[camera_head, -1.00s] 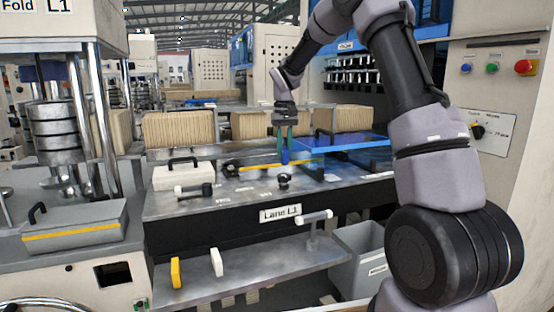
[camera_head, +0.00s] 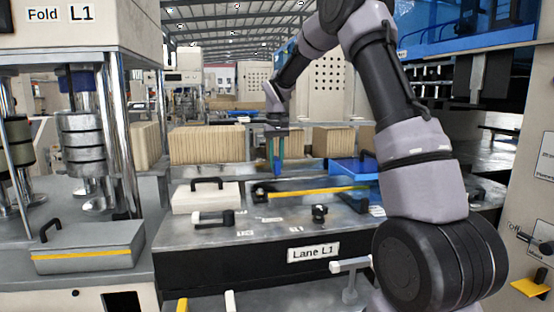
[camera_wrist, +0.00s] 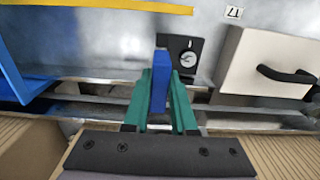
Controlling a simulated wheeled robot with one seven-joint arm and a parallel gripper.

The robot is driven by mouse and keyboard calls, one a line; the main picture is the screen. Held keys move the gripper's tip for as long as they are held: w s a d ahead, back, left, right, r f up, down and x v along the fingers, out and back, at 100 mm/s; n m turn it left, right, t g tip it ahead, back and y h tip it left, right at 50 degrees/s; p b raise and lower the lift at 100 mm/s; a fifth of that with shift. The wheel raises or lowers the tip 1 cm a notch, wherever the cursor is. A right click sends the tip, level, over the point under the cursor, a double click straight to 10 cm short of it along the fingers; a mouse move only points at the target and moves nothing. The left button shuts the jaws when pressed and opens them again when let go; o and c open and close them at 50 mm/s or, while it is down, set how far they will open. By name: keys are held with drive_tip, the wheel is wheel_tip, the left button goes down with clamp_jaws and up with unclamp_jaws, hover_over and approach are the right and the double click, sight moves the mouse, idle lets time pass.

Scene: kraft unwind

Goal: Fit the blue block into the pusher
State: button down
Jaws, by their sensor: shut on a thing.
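My gripper (camera_head: 277,172) points down above the lane table, with green fingers closed on the blue block (camera_wrist: 159,92). The block stands upright between the fingers in the wrist view, its end showing past the fingertips (camera_wrist: 160,75). A small black part with a white mark (camera_wrist: 186,56), which looks like the pusher, lies just beyond the block's end. In the head view this black part (camera_head: 259,194) sits at the left end of the yellow strip, below and left of my gripper. I cannot tell whether block and black part touch.
A cream block with a black handle (camera_head: 206,196) stands left of the black part. A blue plate (camera_head: 352,170) lies to the right. Stacks of kraft board (camera_head: 207,145) stand behind. A black knob (camera_head: 319,212) rises from the table front.

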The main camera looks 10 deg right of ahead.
sight(277, 175)
drive_tip(key=shift+f, duration=2.75)
drive_tip(key=shift+f, duration=1.1)
idle(0.6)
drive_tip(key=c, duration=0.6)
unclamp_jaws()
drive_tip(key=shift+c, duration=0.2)
wheel_tip(277, 175, up, 11)
drive_tip(key=shift+s+f, duration=0.1)
drive_tip(key=s+d+r+m+t, duration=0.15)
drive_tip(key=s+r, duration=0.25)
drive_tip(key=s, duration=0.4)
drive_tip(key=s+d+r+t+y, duration=0.1)
drive_tip(key=s+d+r+t, duration=0.1)
drive_tip(key=s+r, duration=0.4)
drive_tip(key=s+d+r+m+t, duration=0.1)
drive_tip(key=s+r, duration=0.2)
drive_tip(key=s, duration=0.6)
drive_tip(key=s+d+f+m+t+y, duration=0.1)
drive_tip(key=s+t, duration=0.1)
drive_tip(key=s, duration=0.8)
drive_tip(key=shift+s+d+f+m+t, duration=0.15)
drive_tip(key=shift+s+f+m+t, duration=0.05)
drive_tip(key=shift+f+m+t, duration=0.15)
